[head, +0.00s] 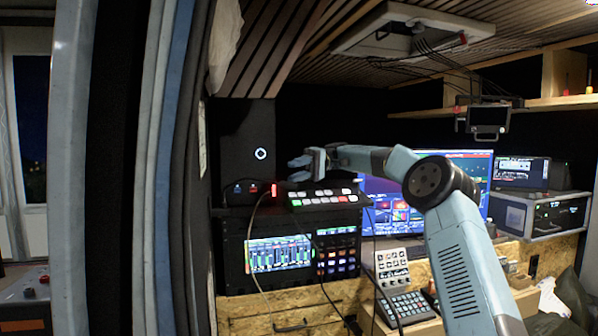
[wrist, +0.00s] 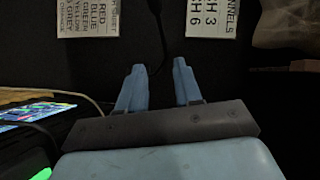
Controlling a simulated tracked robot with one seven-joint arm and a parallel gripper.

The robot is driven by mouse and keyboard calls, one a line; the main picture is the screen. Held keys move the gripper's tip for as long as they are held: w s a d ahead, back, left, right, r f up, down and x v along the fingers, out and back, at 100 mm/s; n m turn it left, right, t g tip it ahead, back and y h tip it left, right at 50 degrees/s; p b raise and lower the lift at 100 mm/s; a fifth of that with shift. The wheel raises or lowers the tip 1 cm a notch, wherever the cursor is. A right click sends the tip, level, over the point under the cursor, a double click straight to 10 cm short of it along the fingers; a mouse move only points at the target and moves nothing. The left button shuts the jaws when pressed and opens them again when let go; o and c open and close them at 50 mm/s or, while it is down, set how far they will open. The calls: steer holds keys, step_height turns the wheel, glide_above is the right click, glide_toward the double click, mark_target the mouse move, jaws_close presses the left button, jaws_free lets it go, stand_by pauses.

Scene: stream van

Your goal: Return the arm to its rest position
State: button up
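My arm reaches from the lower right of the head view, bends at a high elbow and stretches left over the equipment. My gripper (head: 296,162) is at its far end, above and behind a switcher panel with lit buttons (head: 322,198). In the wrist view my gripper (wrist: 159,68) has its two blue fingers apart, with no object between them. A thin dark cable shows beyond the fingers; whether it touches them I cannot tell. Two white printed labels, one on the left (wrist: 87,18) and one on the right (wrist: 212,18), are on the dark surface ahead.
A rack with a lit screen (head: 278,254) stands below the switcher. A monitor (head: 380,208) is behind my arm. A small camera-like device (head: 487,118) hangs at upper right, and a ceiling panel (head: 410,30) is overhead. Loose cables (head: 250,240) hang before the rack.

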steer(key=shift+w+d+r, duration=0.1)
steer(key=shift+w+d, duration=0.15)
